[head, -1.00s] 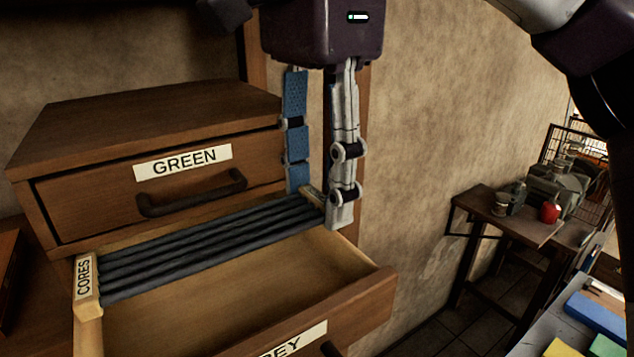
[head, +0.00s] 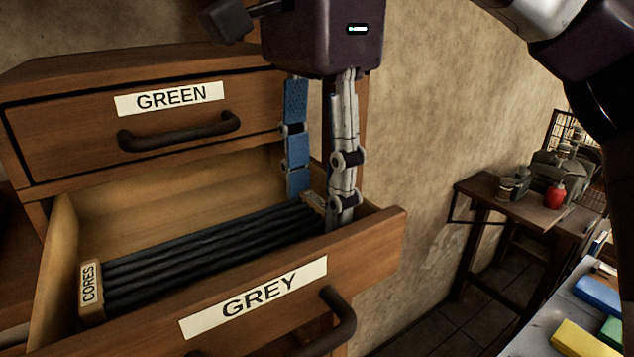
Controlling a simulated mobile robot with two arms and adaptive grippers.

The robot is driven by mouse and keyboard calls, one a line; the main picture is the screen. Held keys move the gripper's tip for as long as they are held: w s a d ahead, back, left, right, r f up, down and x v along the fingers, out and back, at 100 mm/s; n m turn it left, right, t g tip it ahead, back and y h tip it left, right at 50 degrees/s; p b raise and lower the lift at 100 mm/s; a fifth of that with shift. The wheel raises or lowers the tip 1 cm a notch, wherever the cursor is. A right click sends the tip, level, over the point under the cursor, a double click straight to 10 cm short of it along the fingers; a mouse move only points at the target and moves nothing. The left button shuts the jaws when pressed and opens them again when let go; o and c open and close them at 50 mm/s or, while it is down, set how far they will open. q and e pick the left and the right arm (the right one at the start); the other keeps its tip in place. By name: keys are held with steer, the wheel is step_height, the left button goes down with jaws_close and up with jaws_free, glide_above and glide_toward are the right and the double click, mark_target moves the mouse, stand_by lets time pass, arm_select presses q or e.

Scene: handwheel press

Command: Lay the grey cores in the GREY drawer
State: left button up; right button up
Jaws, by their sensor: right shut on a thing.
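The grey cores (head: 212,252) are several long dark rods lying side by side in a holder with pale end blocks. The near-left end block (head: 91,287) is labelled CORES. In the head view they are inside the open GREY drawer (head: 375,245), below its rim. I cannot tell whether they touch the drawer floor. My right gripper (head: 318,204) points down at the drawer's right end, shut on the holder's right end block. Its fingertips are partly hidden behind the drawer front. My left gripper is not in view.
The GREEN drawer (head: 60,138) above is shut, with a dark handle. A wall stands right of the cabinet. A small side table (head: 525,208) with a red bottle (head: 555,194) is farther right. Blue, yellow and green items lie at the lower right.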

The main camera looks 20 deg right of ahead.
steer(key=shift+f, duration=0.5)
steer(key=shift+f, duration=0.2)
stand_by(0.9)
steer(key=o, duration=1.4)
steer(key=shift+c, duration=0.2)
steer(key=o, duration=0.4)
steer(key=shift+w, duration=0.1)
